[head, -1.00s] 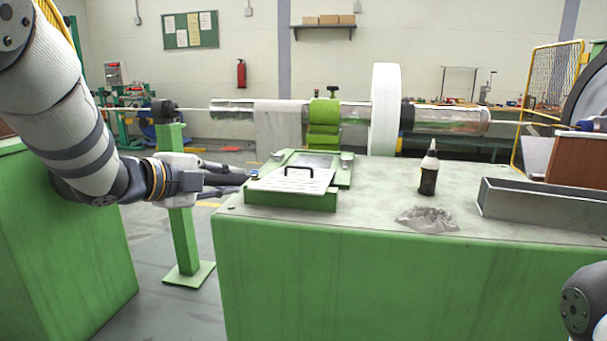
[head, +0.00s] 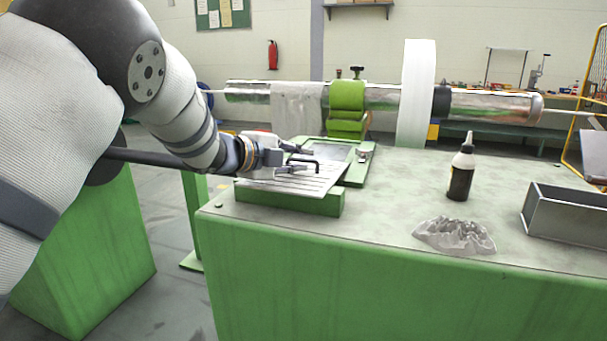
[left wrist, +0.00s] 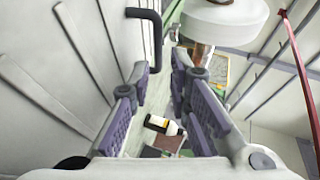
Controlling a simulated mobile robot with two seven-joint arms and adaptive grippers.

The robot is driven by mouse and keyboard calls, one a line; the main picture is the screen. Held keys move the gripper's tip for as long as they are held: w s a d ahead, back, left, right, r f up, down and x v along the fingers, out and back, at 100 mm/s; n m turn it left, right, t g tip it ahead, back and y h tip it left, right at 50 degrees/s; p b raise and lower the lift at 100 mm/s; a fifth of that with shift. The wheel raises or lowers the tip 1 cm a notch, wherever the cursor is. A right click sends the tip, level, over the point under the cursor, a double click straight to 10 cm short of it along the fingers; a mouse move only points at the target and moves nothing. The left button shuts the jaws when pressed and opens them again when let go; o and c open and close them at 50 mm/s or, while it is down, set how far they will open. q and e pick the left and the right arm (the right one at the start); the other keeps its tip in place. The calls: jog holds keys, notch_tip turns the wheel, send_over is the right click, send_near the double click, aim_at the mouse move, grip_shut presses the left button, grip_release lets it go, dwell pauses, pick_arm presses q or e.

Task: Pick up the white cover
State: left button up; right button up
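The white cover (head: 318,183) is a flat slotted plate with a black bar handle (head: 304,161). It lies on a low green block at the left end of the green bench. In the left wrist view the cover (left wrist: 50,70) fills the left side, with its handle (left wrist: 155,40) just ahead of the fingertips. My left gripper (head: 300,158) is low over the cover at the handle. The left wrist view shows its purple-padded fingers (left wrist: 162,70) apart, with nothing clearly clasped. Contact with the handle cannot be told. My right gripper is not in view.
A dark bottle with a pale top (head: 462,170), a crumpled clear bag (head: 455,236) and a grey metal tray (head: 570,212) are on the bench to the right. Behind stands the strander tube with a white disc (head: 416,95).

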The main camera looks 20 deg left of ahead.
pick_arm(q)
jog(key=shift+f+x, duration=0.15)
jog(key=shift+x, duration=0.45)
jog(key=shift+f+x, duration=0.15)
jog(key=shift+x, duration=0.5)
jog(key=shift+a+r, duration=0.1)
jog(key=shift+r, duration=0.1)
grip_shut()
jog(key=shift+r, duration=0.25)
